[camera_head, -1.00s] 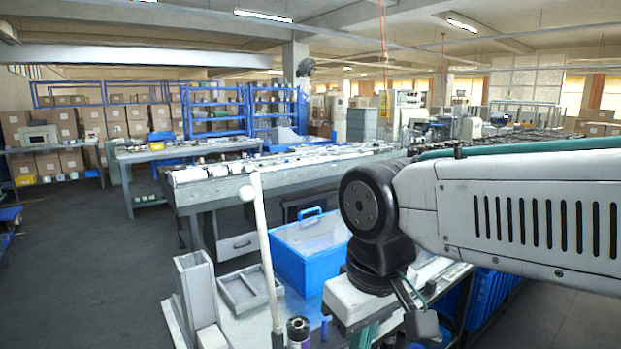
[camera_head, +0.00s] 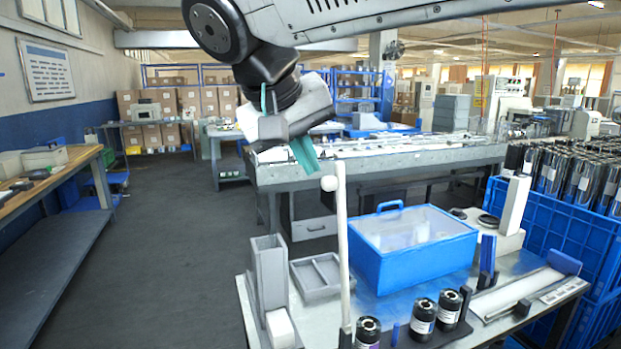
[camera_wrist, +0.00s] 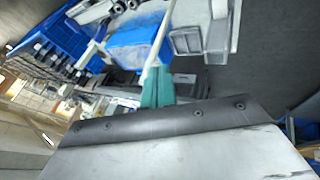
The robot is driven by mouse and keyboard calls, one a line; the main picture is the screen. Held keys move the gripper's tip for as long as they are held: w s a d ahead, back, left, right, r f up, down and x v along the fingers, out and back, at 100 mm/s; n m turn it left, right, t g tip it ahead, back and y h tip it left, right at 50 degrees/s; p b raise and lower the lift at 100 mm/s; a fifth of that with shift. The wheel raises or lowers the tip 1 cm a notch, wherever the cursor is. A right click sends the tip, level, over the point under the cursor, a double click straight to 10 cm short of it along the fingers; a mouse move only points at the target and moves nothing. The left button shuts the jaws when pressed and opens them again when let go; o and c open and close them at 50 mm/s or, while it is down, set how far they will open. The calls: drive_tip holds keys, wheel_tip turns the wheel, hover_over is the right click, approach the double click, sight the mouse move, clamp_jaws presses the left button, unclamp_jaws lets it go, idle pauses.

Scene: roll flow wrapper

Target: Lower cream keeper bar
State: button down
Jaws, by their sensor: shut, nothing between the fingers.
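The cream keeper bar (camera_head: 343,255) stands almost upright at the front of the bench, with a round knob (camera_head: 329,183) on its top end. It is a pale rod in the wrist view (camera_wrist: 163,38). My gripper (camera_head: 308,164) has teal fingers, which are shut and empty. In the head view the fingertips point down, just above and left of the knob. In the wrist view the fingers (camera_wrist: 157,78) line up with the rod's end. I cannot tell whether they touch. The bar's foot is at the bench's front edge, beside a dark roll.
A blue bin with a clear lid (camera_head: 425,257) stands right of the bar. A grey tray (camera_head: 318,278) and a grey upright holder (camera_head: 268,275) stand left of it. Dark rolls (camera_head: 423,314) stand in front. Open floor (camera_head: 170,270) lies left.

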drive_tip(key=a+r+t, duration=0.1)
drive_tip(key=a+r, duration=0.1)
drive_tip(key=a, duration=0.4)
drive_tip(key=w+d+f, duration=0.6)
drive_tip(key=d+f, duration=0.1)
drive_tip(key=shift+w+f, duration=0.2)
drive_tip(key=shift+w, duration=0.1)
